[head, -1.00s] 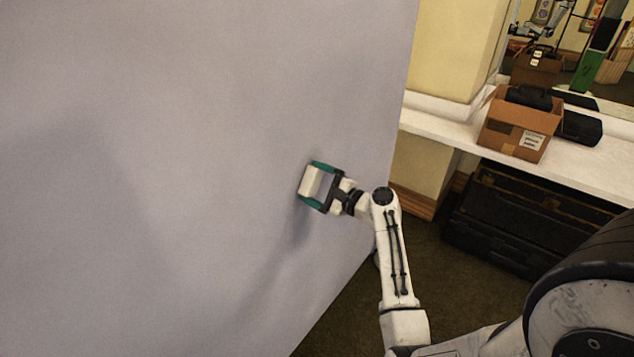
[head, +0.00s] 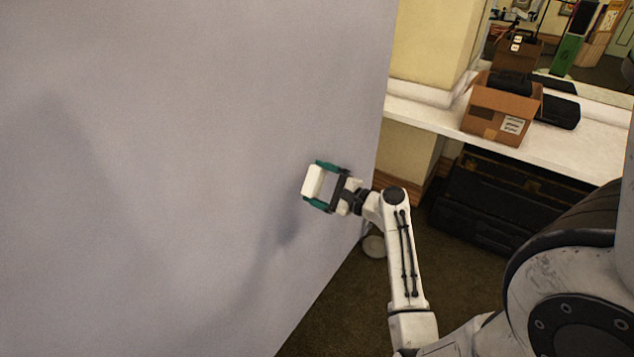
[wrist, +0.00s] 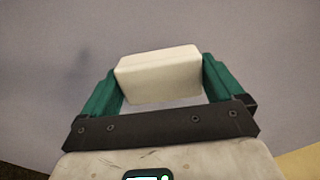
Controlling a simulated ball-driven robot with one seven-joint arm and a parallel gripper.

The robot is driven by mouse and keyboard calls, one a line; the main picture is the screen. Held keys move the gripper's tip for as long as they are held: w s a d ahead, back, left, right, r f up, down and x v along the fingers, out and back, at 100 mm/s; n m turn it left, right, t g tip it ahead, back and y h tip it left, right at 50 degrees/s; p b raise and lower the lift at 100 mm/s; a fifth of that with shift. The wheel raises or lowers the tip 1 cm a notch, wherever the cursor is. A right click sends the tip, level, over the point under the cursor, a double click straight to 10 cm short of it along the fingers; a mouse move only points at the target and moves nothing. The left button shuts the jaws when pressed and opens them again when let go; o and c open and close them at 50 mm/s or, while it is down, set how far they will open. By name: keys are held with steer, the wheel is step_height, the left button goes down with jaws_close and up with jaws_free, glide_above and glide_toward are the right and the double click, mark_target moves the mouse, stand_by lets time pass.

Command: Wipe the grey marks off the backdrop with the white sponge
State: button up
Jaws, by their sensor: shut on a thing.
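The white sponge (head: 313,181) is a pale block held between the teal fingers of my gripper (head: 317,184), in front of the backdrop's right part. In the wrist view the sponge (wrist: 158,76) sits across the fingertips, its long side facing the backdrop. I cannot tell whether it touches. The backdrop (head: 180,120) is a large lilac-grey panel filling the left of the head view. Soft dark patches on it, below the gripper and at far left, look like shadows. A faint dark streak shows left of the sponge in the wrist view. No clear grey mark can be made out.
The backdrop's right edge is close to my gripper. Beyond it, a white shelf (head: 420,118) carries an open cardboard box (head: 497,112) and a black case (head: 556,110). A dark trunk (head: 490,210) stands under the shelf. Brown floor (head: 345,310) shows beside the backdrop.

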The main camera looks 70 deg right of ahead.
steer(key=shift+v, duration=1.5)
